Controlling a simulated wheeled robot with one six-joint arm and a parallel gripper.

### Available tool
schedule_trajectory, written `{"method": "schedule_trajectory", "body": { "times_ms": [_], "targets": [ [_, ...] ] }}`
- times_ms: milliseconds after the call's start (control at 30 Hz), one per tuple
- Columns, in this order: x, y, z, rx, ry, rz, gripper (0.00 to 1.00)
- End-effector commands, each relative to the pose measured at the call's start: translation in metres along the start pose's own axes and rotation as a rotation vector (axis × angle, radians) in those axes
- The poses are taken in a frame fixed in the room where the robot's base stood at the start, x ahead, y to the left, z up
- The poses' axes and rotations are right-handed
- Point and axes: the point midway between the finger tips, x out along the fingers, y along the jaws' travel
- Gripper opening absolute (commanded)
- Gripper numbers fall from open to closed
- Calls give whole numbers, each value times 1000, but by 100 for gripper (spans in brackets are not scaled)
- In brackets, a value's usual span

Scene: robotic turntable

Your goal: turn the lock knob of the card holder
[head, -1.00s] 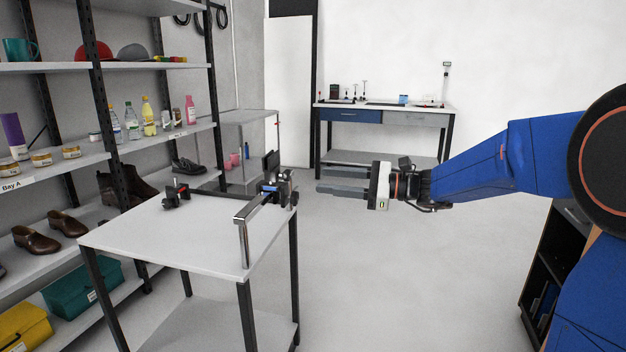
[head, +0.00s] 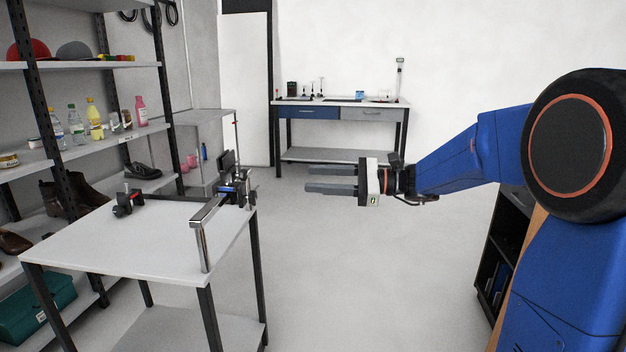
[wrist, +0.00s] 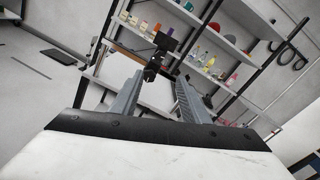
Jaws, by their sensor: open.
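A dark device with an upright flat plate (head: 227,163), seemingly the card holder, stands at the far right edge of the near grey table (head: 110,245). It also shows in the wrist view (wrist: 166,42), beyond the fingers. Small dark parts and a thin upright rod are by the plate; which part is the lock knob I cannot tell. My gripper (head: 307,179) is open and empty, its grey fingers pointing left toward the device, with a clear gap between. In the wrist view my gripper (wrist: 160,82) has both fingers spread.
A chrome lever-like bar (head: 203,235) stands at the table's right edge, in front of the device. A small black-and-red item (head: 128,203) sits at the table's back left. Loaded shelves (head: 75,147) line the left. A workbench (head: 340,105) stands behind. Floor between is open.

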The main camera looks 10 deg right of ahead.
Motion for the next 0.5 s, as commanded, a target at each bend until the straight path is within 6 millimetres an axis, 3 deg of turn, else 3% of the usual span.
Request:
{"method": "schedule_trajectory", "body": {
  "times_ms": [300, 500],
  "targets": [
    [-4, 0, 0, 301, 1, 1, 42],
    [0, 1, 0, 388, 0, 3, 42]
  ]
}}
